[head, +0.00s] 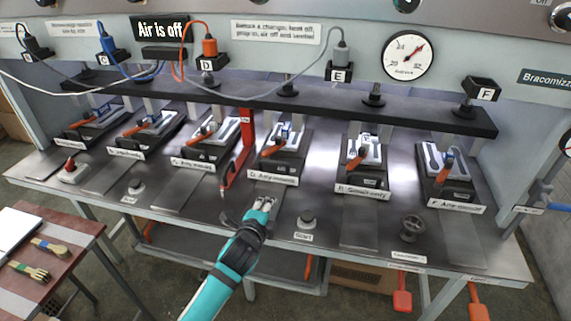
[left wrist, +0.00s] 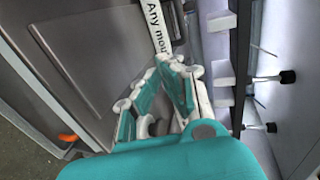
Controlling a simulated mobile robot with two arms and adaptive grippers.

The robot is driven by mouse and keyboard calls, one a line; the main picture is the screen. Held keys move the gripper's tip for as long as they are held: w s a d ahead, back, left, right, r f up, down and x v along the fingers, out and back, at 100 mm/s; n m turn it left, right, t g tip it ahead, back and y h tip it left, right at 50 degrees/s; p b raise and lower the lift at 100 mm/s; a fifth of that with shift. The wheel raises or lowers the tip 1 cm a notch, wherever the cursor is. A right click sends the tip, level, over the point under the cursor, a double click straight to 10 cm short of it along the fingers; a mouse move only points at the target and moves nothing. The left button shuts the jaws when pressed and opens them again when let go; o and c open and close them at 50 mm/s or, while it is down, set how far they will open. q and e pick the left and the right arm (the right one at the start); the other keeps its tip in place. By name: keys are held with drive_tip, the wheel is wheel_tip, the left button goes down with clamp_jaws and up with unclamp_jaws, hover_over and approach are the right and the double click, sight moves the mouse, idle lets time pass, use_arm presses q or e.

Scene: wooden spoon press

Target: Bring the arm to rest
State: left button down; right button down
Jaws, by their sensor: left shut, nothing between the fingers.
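My left gripper (head: 264,207) reaches in from the bottom of the head view on its teal arm. It is shut and empty, above the front part of the metal bench (head: 330,222), in front of the middle press station labelled "Any mould" (head: 272,177). In the left wrist view my left gripper (left wrist: 168,75) shows its fingers closed together, with an "Any mou..." label (left wrist: 157,25) beyond them. I cannot tell whether the fingertips touch the bench. My right gripper is not in view.
Several press stations with orange-handled clamps line the bench, including one at the right (head: 448,170). A red upright lever (head: 246,135) stands left of my gripper. Round knobs (head: 306,219) sit near the front edge.

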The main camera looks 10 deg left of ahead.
use_arm(q)
drive_tip(key=s+a+f+n+g, duration=0.1)
drive_tip(key=s+f+n+g, duration=0.4)
drive_tip(key=s, duration=0.7)
drive_tip(key=s+a+n+g, duration=0.2)
drive_tip(key=s+n, duration=0.4)
drive_tip(key=s, duration=0.6)
drive_tip(key=s+a+f+n+g, duration=0.1)
drive_tip(key=s+f+n+g, duration=0.4)
drive_tip(key=s, duration=0.7)
wheel_tip(320, 180, down, 24)
drive_tip(key=s, duration=0.2)
drive_tip(key=s+a+f+g, duration=0.1)
drive_tip(key=s+a+f, duration=0.2)
drive_tip(key=s+f, duration=1.2)
drive_tip(key=shift+s+f+g+y, duration=0.25)
drive_tip(key=shift+s+g+y, duration=0.05)
drive_tip(key=shift+s, duration=0.2)
